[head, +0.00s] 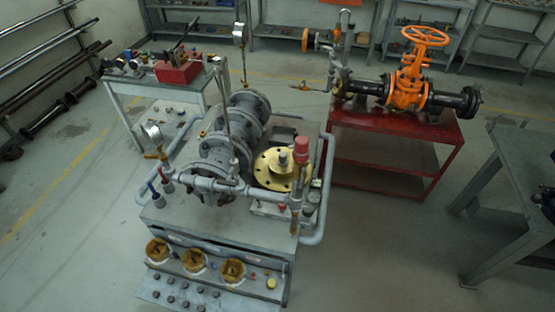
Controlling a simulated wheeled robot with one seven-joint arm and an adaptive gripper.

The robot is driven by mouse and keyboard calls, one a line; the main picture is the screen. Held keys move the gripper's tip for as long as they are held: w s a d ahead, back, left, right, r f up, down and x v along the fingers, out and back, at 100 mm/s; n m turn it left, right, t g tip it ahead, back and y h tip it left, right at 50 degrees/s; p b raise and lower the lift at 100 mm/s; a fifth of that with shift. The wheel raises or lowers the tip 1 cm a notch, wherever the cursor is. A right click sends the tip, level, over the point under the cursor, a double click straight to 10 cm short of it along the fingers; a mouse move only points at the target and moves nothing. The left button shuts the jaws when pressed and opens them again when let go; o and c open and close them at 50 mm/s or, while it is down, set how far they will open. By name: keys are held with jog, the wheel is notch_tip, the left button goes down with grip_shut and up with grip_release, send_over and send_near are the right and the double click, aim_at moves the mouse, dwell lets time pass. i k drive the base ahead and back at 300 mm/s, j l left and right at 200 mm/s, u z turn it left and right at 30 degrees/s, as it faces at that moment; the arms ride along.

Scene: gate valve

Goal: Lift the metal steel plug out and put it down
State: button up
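A brass-coloured round flange (268,178) with holes around its rim lies on the right part of the grey workbench. A small grey metal cylinder (283,161) stands upright at its middle and looks like the steel plug. How deep it sits in the flange cannot be told. A red-capped fitting (301,145) stands close to its right and partly covers the flange. My gripper is not in view.
Grey flanged valve bodies (218,155) and pipes crowd the workbench (165,220) left of the flange. A grey pipe rail (326,190) bends around its right side. An orange gate valve (408,85) stands on a red table (385,140) behind.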

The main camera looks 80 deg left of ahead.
aim_at(283, 161)
jog(key=i+j+u, duration=0.25)
jog(key=u, duration=0.2)
jog(key=i+j+u, duration=0.1)
jog(key=i+u, duration=0.8)
jog(key=i+l+u, duration=0.15)
jog(key=i+u, duration=0.3)
jog(key=i+l+u, duration=0.25)
jog(key=u, duration=0.2)
jog(key=i+j+u, duration=0.15)
jog(key=u, duration=0.35)
jog(key=i+u, duration=0.6)
jog(key=u, duration=0.35)
jog(key=i+u, duration=0.25)
jog(key=u, duration=0.2)
jog(key=i+l+u, duration=0.2)
jog(key=u, duration=0.3)
